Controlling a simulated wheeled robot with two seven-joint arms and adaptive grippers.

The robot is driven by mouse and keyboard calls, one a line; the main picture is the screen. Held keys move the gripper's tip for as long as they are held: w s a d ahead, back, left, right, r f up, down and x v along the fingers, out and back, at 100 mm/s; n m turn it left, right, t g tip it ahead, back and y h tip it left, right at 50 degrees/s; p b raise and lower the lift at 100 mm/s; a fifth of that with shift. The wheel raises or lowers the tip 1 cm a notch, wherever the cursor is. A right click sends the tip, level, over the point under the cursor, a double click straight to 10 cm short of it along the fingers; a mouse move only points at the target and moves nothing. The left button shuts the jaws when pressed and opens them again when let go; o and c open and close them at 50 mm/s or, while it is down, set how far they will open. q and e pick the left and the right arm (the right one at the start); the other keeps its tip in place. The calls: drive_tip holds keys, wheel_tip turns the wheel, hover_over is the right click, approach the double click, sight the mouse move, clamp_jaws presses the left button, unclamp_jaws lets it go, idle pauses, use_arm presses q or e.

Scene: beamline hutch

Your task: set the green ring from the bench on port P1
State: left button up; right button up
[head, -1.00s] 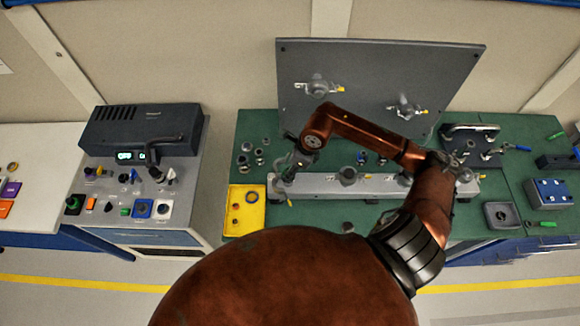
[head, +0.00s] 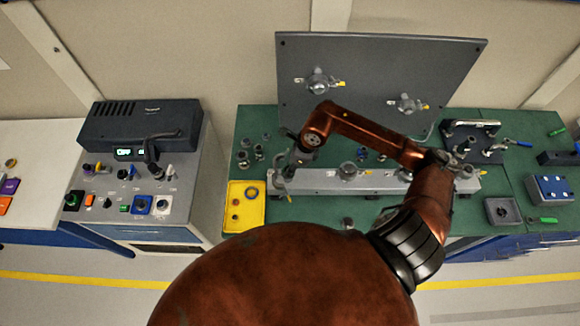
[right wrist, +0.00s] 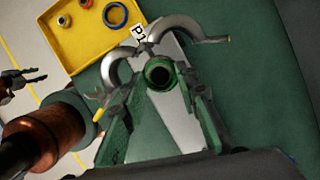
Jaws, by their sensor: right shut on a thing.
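My right gripper (right wrist: 162,82) is shut on the green ring (right wrist: 150,83). The ring is held level over or at port P1, between the open grey clamp halves (right wrist: 113,62), next to the "P1" label (right wrist: 138,32). I cannot tell whether the ring touches its seat. In the head view my right gripper (head: 291,160) is at the left end of the grey rail (head: 320,182), and the ring is hidden there. At the wrist view's left edge is a dark two-pronged part (right wrist: 22,82), perhaps my left gripper; its jaws are unclear.
A yellow tray (head: 233,220) with a blue ring and small red-brown rings stands left of the rail. Several small fittings (head: 243,157) lie behind it. A grey upright panel (head: 375,70) stands behind the rail. More clamps stand along the rail. A control console (head: 140,125) is at left.

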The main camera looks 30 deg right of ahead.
drive_tip(key=shift+f+b, duration=0.35)
drive_tip(key=shift+f, duration=0.05)
idle(0.4)
drive_tip(key=o, duration=0.9)
drive_tip(key=v, duration=1.2)
drive_tip(key=shift+a, duration=0.1)
